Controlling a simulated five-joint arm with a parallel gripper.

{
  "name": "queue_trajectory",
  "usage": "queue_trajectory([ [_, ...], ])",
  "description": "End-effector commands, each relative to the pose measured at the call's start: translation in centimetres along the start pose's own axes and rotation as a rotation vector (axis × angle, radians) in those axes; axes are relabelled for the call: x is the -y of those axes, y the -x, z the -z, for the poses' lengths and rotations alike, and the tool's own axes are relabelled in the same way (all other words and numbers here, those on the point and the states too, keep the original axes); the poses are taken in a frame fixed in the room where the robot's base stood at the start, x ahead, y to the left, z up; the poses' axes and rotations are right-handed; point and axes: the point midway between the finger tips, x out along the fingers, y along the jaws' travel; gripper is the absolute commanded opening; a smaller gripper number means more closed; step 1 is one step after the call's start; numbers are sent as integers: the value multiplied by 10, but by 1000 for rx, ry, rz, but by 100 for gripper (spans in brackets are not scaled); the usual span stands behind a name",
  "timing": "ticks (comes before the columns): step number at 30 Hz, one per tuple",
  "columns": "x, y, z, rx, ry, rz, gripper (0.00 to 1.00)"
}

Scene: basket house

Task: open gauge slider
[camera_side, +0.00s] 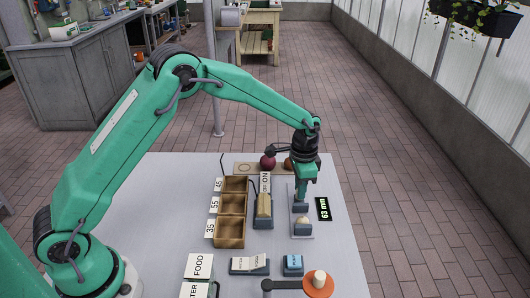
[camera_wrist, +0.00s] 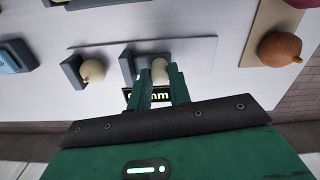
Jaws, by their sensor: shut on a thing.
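The gauge is a pale plate (camera_wrist: 195,52) with two grey-blue blocks. Its fixed block (camera_wrist: 71,72) stands at one end, with a cream bulb (camera_wrist: 93,70) beside it. The slider (camera_wrist: 127,66) is the other block, with a pale knob (camera_wrist: 159,70). There is a clear gap between the bulb and the slider. My gripper (camera_wrist: 160,80) is shut on the knob, with a finger on each side. In the side view my gripper (camera_side: 302,199) points down over the slider (camera_side: 301,207), and the bulb (camera_side: 303,220) sits nearer the camera. The display (camera_side: 323,209) reads 63 mm.
A wooden bin (camera_side: 230,242) with cards 45, 55 and 35 stands to the left. A grey holder (camera_side: 263,218) with an ON card stands between. A board at the back holds a red onion (camera_side: 268,162) and a brown one (camera_wrist: 279,48). FOOD and WATER cards (camera_side: 199,266) and an orange disc (camera_side: 318,287) are in front.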

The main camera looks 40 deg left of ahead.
Motion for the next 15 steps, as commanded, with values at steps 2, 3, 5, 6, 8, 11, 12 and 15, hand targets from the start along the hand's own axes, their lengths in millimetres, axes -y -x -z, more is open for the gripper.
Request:
queue_trajectory([
  [2,2,0,0,0,1,0,0],
  [3,5,0,1,0,1,0,0],
  [5,10,0,2,0,3,0,0],
  [6,14,0,3,-1,2,0,0],
  [8,20,0,4,-1,2,0,0],
  [11,26,0,4,0,1,0,0],
  [12,26,0,4,-1,1,0,0],
  [15,27,0,4,-3,2,2,0],
])
